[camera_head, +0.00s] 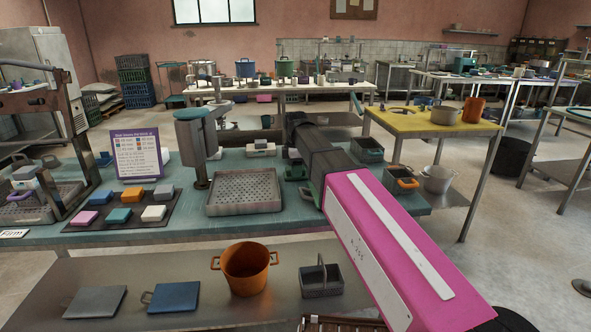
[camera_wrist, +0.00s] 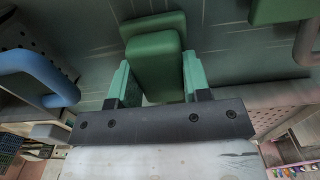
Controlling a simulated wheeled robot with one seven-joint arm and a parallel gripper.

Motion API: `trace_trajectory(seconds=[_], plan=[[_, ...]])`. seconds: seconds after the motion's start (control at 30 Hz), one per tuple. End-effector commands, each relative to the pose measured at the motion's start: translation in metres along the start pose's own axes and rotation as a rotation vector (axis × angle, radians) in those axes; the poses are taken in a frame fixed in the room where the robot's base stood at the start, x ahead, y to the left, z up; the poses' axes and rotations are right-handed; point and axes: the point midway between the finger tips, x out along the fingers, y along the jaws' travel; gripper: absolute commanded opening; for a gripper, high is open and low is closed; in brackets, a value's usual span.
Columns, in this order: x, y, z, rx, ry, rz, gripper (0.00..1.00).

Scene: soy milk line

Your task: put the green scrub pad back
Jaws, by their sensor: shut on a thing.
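The green scrub pad (camera_wrist: 154,68) shows in the wrist view as a thick green block with rounded edges. It sits between the two teal fingers of my gripper (camera_wrist: 155,82), which is shut on it. A second, darker green slab (camera_wrist: 150,24) shows just beyond the pad; I cannot tell whether they touch. In the head view my gripper (camera_head: 296,171) is low over the right half of the teal table (camera_head: 260,228), right of the perforated tray (camera_head: 242,191). There the dark gripper body hides most of the pad.
A dark mat (camera_head: 103,222) with several coloured blocks lies at left, by a sign (camera_head: 137,154). A dispenser column (camera_head: 197,150) stands behind the perforated tray. Bins (camera_head: 367,149) stand right of my gripper. An orange pot (camera_head: 246,268) is on the lower shelf.

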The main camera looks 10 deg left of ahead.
Motion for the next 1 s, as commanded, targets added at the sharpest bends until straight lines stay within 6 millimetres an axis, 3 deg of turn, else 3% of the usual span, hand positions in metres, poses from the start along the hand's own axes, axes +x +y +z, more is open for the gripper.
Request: trace_trajectory(seconds=[0.07,0.1,0.17,0.57,1.0], plan=[[0.003,0.0,0.0,0.0,0.0,0.0,0.18],[0.002,0.0,0.0,0.0,0.0,0.0,0.54],[0.002,0.0,0.0,0.0,0.0,0.0,0.69],[-0.004,0.0,0.0,0.0,0.0,0.0,0.69],[-0.073,0.001,0.0,0.0,0.0,0.002,0.69]])
